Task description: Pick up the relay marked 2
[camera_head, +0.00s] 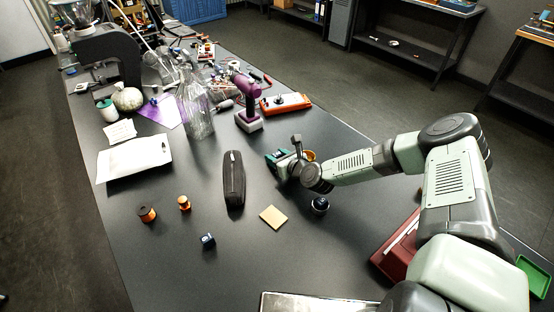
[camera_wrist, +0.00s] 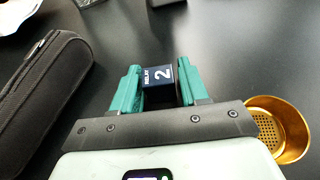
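The relay marked 2 (camera_wrist: 160,78) is a small dark block with a white "RELAY 2" label, seen in the wrist view. In the head view my gripper (camera_head: 276,157) is near the middle of the table, right of the black case, and the relay is hidden or too small to make out there. I cannot tell whether it touches the table. Another small dark blue block (camera_head: 208,241) stands at the front.
A black zipped case (camera_head: 233,180) lies left of my gripper. A golden filter basket (camera_wrist: 283,128) is close on the right. A purple tool (camera_head: 247,103) and an orange device (camera_head: 285,104) stand behind. A tan pad (camera_head: 273,216) lies in front. The front left table is mostly clear.

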